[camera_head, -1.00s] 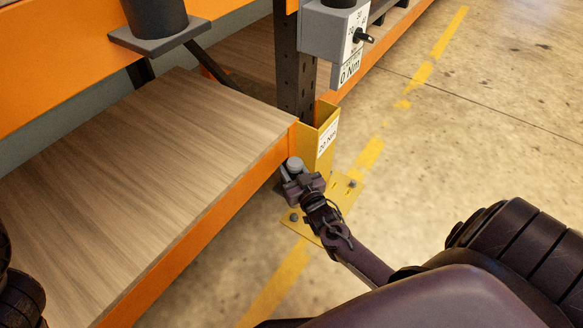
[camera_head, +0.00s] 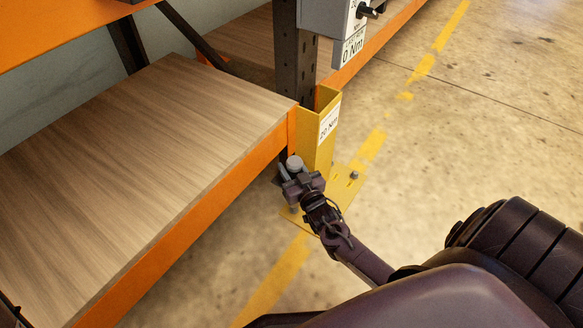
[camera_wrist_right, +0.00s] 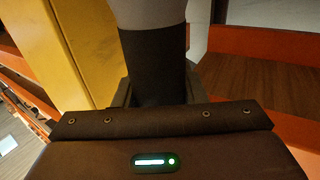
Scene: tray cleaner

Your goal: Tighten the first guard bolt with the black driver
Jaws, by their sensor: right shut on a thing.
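The yellow guard (camera_head: 318,135) stands at the foot of the rack post, with a "20 Nm" label on its side. Its base plate (camera_head: 343,190) lies on the floor. One bolt (camera_head: 354,175) shows at the plate's right side; another (camera_head: 294,209) is partly hidden beside my gripper. My right gripper (camera_head: 298,182) is shut on the black driver, whose round grey top (camera_head: 294,162) shows in the head view. In the wrist view the driver (camera_wrist_right: 153,65) stands between the fingers, black below and grey above, beside the yellow guard. Its tip is hidden. My left gripper is out of view.
A wooden shelf (camera_head: 130,160) with an orange beam edge (camera_head: 200,222) lies left of the gripper. A grey box (camera_head: 330,18) with a knob and a "0 Nm" display hangs on the dark post (camera_head: 293,75). Open concrete floor (camera_head: 480,130) lies to the right.

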